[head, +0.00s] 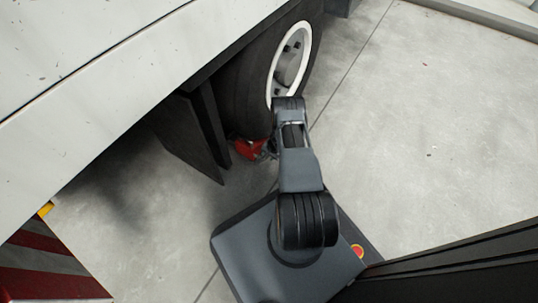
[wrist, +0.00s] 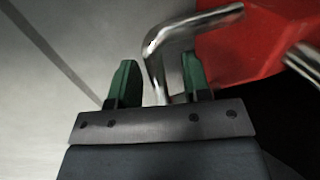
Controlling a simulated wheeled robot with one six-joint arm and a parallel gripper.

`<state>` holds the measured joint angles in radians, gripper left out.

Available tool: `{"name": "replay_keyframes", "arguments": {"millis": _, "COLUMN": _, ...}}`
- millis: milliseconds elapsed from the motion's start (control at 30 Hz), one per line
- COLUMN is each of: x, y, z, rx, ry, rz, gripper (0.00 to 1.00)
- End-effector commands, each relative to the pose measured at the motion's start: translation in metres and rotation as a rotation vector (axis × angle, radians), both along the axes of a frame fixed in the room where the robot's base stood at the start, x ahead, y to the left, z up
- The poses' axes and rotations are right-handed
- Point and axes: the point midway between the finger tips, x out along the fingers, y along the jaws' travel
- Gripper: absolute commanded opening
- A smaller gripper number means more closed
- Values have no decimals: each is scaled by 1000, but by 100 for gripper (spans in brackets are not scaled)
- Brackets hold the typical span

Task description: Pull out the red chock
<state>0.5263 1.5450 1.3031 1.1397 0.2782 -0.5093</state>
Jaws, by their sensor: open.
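The red chock (head: 246,149) sits on the floor against the lower near side of the truck's black tyre (head: 243,95), partly hidden by my arm. In the wrist view the red chock (wrist: 250,45) fills the upper right, with a bent shiny metal handle (wrist: 195,22) in front of it. My gripper (wrist: 160,80) is open, with its two green fingers apart. A leg of the handle shows between the fingers, nearer the right one. I cannot tell whether a finger touches it. In the head view the gripper is mostly hidden beside the chock.
A black mud flap (head: 190,135) hangs just left of the tyre, under the white truck body (head: 90,75). A red and white striped block (head: 45,265) stands at the lower left. The concrete floor (head: 430,130) to the right is clear.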

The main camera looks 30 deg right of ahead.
Motion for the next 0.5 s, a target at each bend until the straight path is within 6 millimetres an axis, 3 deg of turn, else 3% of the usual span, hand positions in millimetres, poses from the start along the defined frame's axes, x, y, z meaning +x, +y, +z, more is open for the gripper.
{"name": "replay_keyframes", "arguments": {"millis": 67, "x": 0, "y": 0, "z": 0, "rx": 0, "ry": 0, "rz": 0, "gripper": 44}}
{"name": "replay_keyframes", "arguments": {"millis": 500, "x": 0, "y": 0, "z": 0, "rx": 0, "ry": 0, "rz": 0, "gripper": 3}}
